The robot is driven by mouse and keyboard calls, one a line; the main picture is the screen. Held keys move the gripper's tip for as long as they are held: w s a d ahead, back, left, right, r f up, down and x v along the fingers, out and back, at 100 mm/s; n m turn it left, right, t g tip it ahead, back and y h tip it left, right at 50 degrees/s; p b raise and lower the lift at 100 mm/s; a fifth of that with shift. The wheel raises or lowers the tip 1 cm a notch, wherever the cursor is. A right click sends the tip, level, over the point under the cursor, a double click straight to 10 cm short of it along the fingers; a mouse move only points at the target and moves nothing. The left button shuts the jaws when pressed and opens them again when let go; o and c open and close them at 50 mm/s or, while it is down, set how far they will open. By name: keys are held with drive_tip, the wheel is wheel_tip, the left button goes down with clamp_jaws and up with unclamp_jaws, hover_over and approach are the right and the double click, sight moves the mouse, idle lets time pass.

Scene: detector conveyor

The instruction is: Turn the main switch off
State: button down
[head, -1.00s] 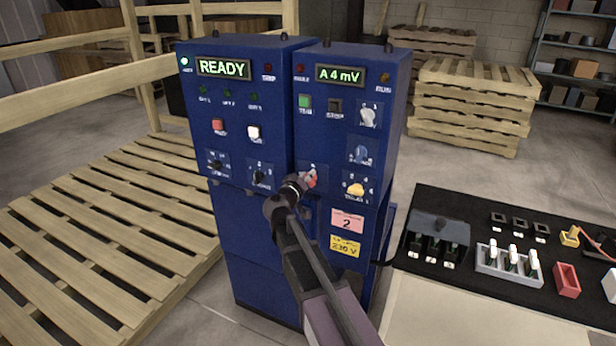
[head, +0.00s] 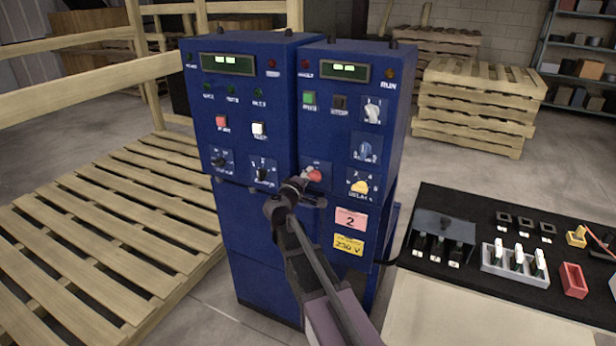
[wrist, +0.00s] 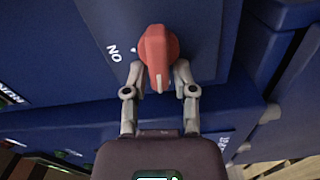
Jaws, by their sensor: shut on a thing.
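The main switch is a red knob (head: 315,175) low on the left of the right-hand blue cabinet's front (head: 330,120). In the wrist view the red knob (wrist: 158,50) has a white line that points down the picture, towards my gripper (wrist: 158,74). The "ON" label and a white dot lie left of the knob, away from the line. My gripper's fingers are shut on the knob from both sides. In the head view my gripper (head: 303,183) partly covers the knob's left side. Both displays (head: 228,63) show only short bright dashes.
Other knobs and buttons sit close by, including a yellow knob (head: 360,187) to the right and a black knob (head: 262,174) to the left. A black table (head: 470,275) with small parts stands at right. Wooden pallets (head: 110,215) lie at left.

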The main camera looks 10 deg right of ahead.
drive_tip(key=shift+s+f+n, duration=0.1)
drive_tip(key=shift+f+n, duration=0.1)
drive_tip(key=shift+n, duration=0.6)
drive_tip(key=c, duration=0.6)
unclamp_jaws()
drive_tip(key=shift+d, duration=0.15)
drive_tip(key=shift+s+a, duration=0.25)
drive_tip(key=shift+a, duration=0.15)
drive_tip(key=v, duration=1.1)
drive_tip(key=shift+s, duration=0.15)
